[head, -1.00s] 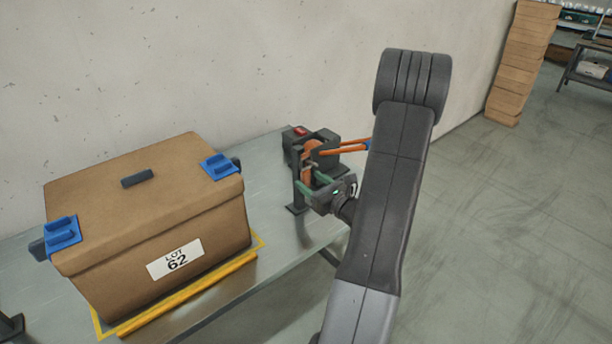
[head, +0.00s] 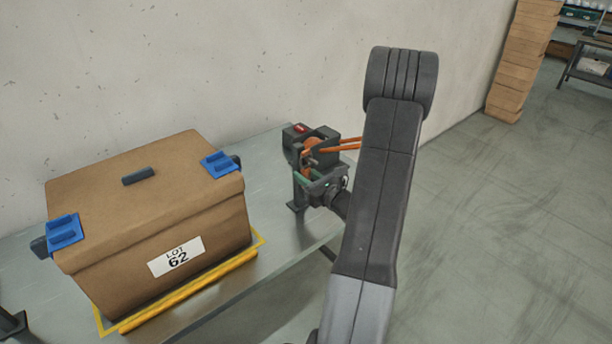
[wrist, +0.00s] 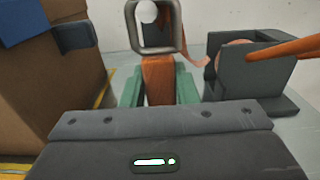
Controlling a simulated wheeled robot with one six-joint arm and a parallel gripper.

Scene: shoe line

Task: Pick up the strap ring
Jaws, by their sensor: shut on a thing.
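The strap ring (wrist: 132,30) is a dark grey rectangular frame, upright at the top of the wrist view, with an orange strap (wrist: 158,82) hanging below it. A pale round shape shows through the ring. My gripper (wrist: 159,73) has green fingers, one on each side of the orange strap just below the ring, and is shut on this piece. In the head view my gripper (head: 313,178) is at the dark stand on the far end of the bench; the ring is hard to make out there.
A dark device (head: 325,136) with orange handles stands close by; it is right of my gripper in the wrist view (wrist: 245,82). A brown box (head: 150,215) with blue latches stands on the left of the bench (head: 272,215). The wall is close behind.

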